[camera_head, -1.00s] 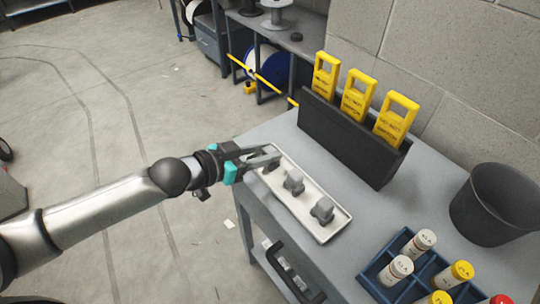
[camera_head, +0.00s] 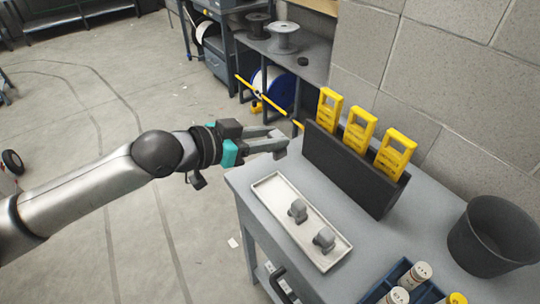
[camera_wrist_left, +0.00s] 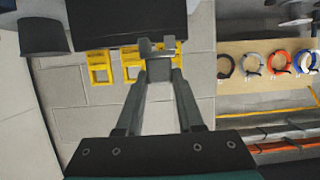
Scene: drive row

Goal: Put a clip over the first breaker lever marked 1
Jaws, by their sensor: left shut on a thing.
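My left gripper (camera_head: 268,141) is shut on a small grey clip (camera_head: 280,147) and holds it in the air above the far left end of the white tray. In the left wrist view the clip (camera_wrist_left: 157,50) sits between the two fingertips (camera_wrist_left: 158,68). Two more grey clips, a nearer one (camera_head: 324,240) and a farther one (camera_head: 298,210), stand in the white tray (camera_head: 268,190) on the grey table. No breaker lever marked 1 shows in either view. My right gripper is not in view.
A black rack (camera_head: 345,170) with yellow tags (camera_head: 360,130) stands behind the tray. A dark bin (camera_head: 490,235) and a blue crate (camera_head: 378,291) with capped tubes are to the right. A shelf with spools (camera_head: 283,38) is beyond. Open floor lies left.

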